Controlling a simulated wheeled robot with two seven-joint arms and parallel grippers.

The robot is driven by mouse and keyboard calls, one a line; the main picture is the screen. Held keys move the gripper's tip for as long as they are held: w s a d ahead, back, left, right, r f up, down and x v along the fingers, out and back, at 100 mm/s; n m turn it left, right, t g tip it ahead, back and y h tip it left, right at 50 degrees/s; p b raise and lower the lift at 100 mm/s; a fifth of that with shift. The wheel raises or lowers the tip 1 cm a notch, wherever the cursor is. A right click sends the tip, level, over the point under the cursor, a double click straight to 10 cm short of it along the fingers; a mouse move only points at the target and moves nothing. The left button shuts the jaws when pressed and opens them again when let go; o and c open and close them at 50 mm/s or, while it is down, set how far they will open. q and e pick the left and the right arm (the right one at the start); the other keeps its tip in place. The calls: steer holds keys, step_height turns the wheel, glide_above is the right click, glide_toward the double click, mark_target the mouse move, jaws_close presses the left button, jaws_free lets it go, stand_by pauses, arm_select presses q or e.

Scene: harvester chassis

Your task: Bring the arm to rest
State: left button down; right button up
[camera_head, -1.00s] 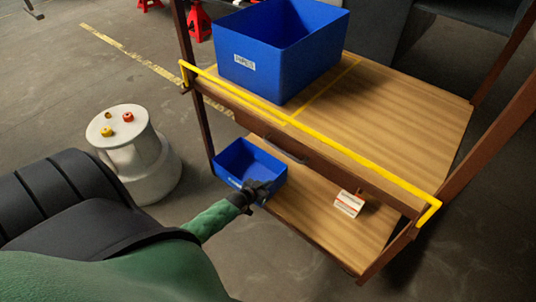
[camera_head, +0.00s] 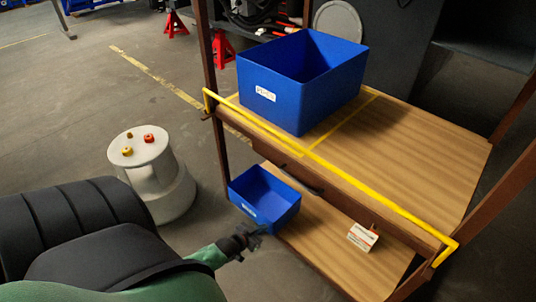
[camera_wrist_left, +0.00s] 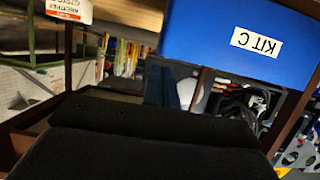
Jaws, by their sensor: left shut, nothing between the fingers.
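My left arm, with a green sleeve, comes in from the lower left. Its dark left gripper (camera_head: 254,236) is shut and empty, just in front of the small blue bin (camera_head: 250,211) on the cart's lower shelf. I cannot tell how wide the gap to the bin is. In the left wrist view, the dark gripper body fills the bottom, and a blue bin (camera_wrist_left: 220,50) shows upside down with a "KIT C" label. My right gripper is not in view.
A large blue bin (camera_head: 270,88) stands on the cart's wooden top (camera_head: 430,140), behind a yellow rail (camera_head: 345,177). A white card (camera_head: 363,237) stands on the lower shelf (camera_head: 340,258). Open floor (camera_head: 70,120) lies beyond.

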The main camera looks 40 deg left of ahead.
arm_select(q)
steer(key=shift+s, duration=0.35)
